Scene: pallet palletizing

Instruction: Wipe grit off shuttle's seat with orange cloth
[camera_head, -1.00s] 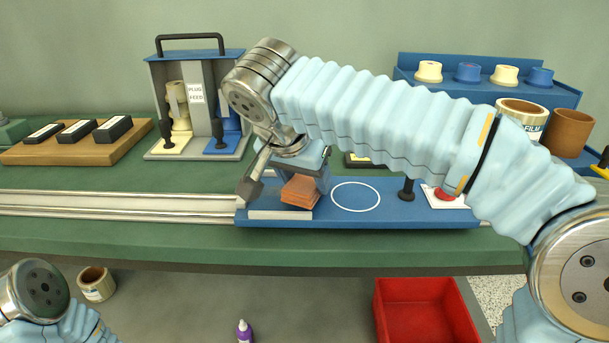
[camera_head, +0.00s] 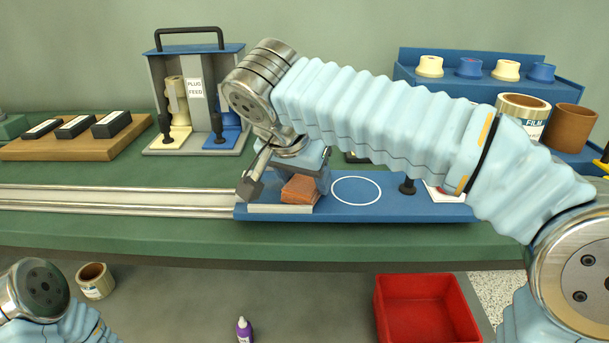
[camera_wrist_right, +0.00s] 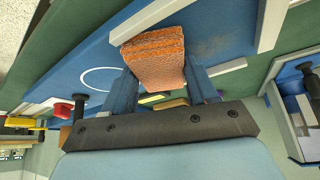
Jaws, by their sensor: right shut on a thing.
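The orange cloth (camera_head: 299,190) is a folded pad held in my right gripper (camera_head: 303,172), at the left end of the blue shuttle (camera_head: 410,212). In the right wrist view the cloth (camera_wrist_right: 155,62) sits between the two blue-grey fingers of the right gripper (camera_wrist_right: 163,88). It is over the shuttle's blue seat, beside a pale rail; whether it presses on the surface is hard to tell. A dark smudge of grit (camera_wrist_right: 208,46) shows on the seat next to the cloth. My left gripper is out of view; only part of that arm shows at lower left.
Metal rails (camera_head: 110,201) run left from the shuttle. A plug feed stand (camera_head: 196,95) and a wooden block tray (camera_head: 75,147) stand behind. A blue shelf (camera_head: 560,92) with plugs is at back right. A red bin (camera_head: 425,305) and purple bottle (camera_head: 244,330) are below the bench.

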